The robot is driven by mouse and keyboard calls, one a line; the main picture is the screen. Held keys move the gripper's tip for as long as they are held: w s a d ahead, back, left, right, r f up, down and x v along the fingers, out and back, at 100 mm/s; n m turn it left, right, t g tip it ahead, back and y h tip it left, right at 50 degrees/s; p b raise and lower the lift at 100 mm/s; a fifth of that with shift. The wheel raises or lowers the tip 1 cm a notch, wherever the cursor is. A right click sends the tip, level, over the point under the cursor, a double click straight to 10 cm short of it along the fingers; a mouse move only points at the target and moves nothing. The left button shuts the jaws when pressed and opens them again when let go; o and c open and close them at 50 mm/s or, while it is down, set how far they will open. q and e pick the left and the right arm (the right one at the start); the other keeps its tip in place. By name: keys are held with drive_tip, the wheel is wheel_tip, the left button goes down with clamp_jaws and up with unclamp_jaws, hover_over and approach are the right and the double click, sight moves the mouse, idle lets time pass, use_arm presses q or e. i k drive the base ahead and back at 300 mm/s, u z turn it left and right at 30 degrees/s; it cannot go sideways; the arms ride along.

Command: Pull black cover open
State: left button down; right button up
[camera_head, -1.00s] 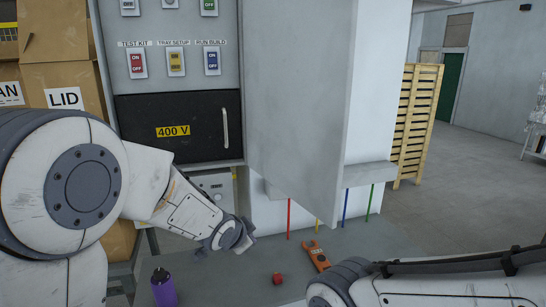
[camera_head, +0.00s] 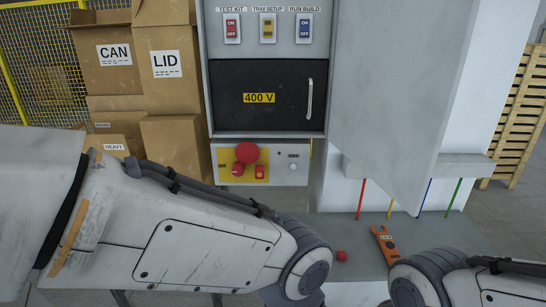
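The black cover (camera_head: 235,112) is a dark panel in the grey cabinet with a yellow 400 V label. It looks shut, flush in its frame. Its upright pale handle (camera_head: 309,98) is on the right side, with no gripper touching it. My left arm crosses the lower left, below the cover, and its gripper is out of sight past the bottom edge. My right arm comes in at the lower right, and its gripper is not visible either.
The open grey cabinet door (camera_head: 385,90) stands right of the cover. Above are several labelled switches; below is a red emergency button (camera_head: 246,152). An orange tool (camera_head: 384,243) and a small red item (camera_head: 341,255) lie on the shelf. Boxes (camera_head: 170,80) stand left.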

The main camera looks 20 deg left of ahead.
sight(254, 94)
drive_tip(key=k, duration=1.25)
drive_tip(key=z, duration=0.65)
drive_tip(key=i, duration=1.2)
drive_tip(key=u, duration=0.65)
drive_tip(key=i, duration=0.55)
drive_tip(key=u, duration=0.6)
